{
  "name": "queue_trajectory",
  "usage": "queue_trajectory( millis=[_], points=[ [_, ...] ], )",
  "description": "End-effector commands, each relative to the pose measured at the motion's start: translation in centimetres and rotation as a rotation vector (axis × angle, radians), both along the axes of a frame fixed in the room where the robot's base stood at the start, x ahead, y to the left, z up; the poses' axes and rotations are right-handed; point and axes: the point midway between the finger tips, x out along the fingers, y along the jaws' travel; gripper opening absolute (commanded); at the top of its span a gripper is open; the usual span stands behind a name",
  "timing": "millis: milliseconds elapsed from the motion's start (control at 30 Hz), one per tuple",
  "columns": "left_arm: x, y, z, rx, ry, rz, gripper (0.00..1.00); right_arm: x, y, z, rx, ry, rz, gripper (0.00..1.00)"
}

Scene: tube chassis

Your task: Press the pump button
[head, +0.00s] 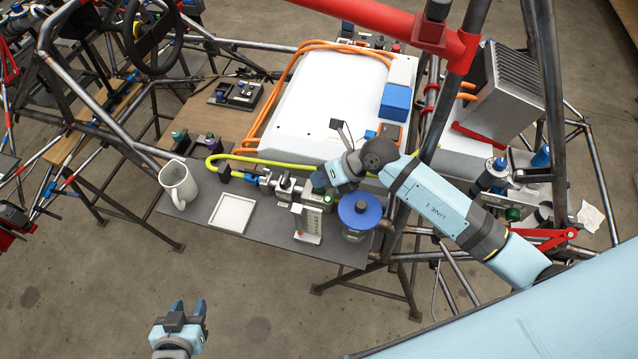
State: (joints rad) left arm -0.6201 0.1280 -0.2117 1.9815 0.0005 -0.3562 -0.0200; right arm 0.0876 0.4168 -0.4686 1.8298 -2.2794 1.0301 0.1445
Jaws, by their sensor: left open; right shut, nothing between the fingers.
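A small pump-like assembly (284,184) of metal and blue fittings sits on the dark shelf, joined to a yellow-green hose (245,160). I cannot tell for certain which part is the pump button. My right gripper (320,182) is shut and empty, pointing left above the right end of the assembly; whether it touches is unclear. It hides part of the hose and fittings. My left gripper (182,312) is open and empty, low at the front left, apart from the shelf.
A grey mug (178,184) and a white square tray (232,213) stand left on the shelf. A blue-lidded jar (358,226) stands close to the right gripper. Steel chassis tubes (469,120) and a red bar (375,16) bound the right and top.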

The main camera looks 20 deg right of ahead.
Motion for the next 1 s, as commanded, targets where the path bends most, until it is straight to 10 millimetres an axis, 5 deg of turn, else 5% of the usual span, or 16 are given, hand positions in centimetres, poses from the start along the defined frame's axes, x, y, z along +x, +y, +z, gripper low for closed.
queue_trajectory(
  millis=[567,1000],
  points=[
    [-0.8,0.0,0.9,0.000,0.013,0.000,0.43,-0.1,0.0,1.4,0.001,0.000,0.001,0.00],
    [0.3,0.0,2.3,0.000,-0.005,0.000,0.43,0.0,0.0,5.2,0.001,-0.003,0.002,0.00]
  ],
)
